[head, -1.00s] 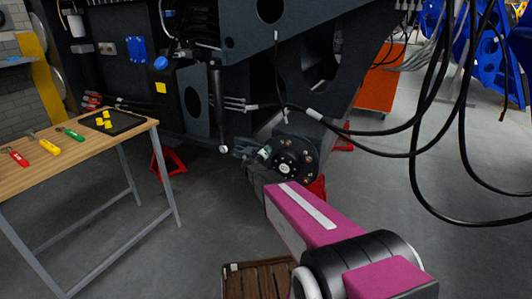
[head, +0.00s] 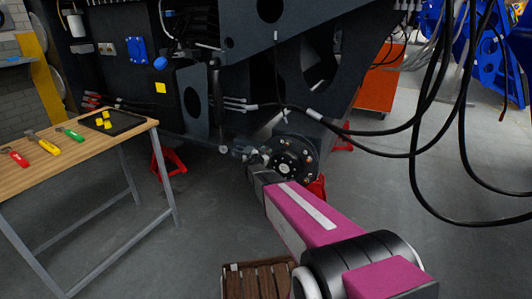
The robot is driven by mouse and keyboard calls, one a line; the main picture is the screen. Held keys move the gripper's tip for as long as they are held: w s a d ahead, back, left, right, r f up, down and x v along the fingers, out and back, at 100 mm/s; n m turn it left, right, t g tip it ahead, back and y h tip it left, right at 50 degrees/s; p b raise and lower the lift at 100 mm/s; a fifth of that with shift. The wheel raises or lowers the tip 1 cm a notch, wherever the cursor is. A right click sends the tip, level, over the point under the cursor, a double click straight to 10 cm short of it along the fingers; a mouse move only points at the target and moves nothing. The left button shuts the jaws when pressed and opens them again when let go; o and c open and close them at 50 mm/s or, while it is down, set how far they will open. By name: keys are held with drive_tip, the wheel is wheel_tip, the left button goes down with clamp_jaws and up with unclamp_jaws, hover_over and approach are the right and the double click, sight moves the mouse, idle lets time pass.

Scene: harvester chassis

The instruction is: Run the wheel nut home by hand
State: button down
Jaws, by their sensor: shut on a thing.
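The round dark wheel hub (head: 291,159) faces me near the middle of the head view, with several small light studs or nuts around its face and a bright centre. My gripper (head: 266,155) is at the left edge of the hub, reached from below by my magenta arm. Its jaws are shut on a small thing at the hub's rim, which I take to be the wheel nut. The nut is too small and too covered by the fingers to see clearly. How far it sits on its stud cannot be told.
A wooden workbench (head: 60,153) on the left carries hand tools and a black tray (head: 112,123) with yellow pieces. Black hoses (head: 412,150) hang to the right of the hub. Red stands (head: 170,160) are under the chassis. A slatted wooden crate (head: 257,281) is on the floor.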

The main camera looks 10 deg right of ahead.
drive_tip(key=m, duration=0.3)
drive_tip(key=shift+m, duration=0.3)
drive_tip(key=c, duration=0.7)
unclamp_jaws()
drive_tip(key=shift+c, duration=0.2)
drive_tip(key=shift+c, duration=1)
drive_tip(key=shift+v, duration=1.1)
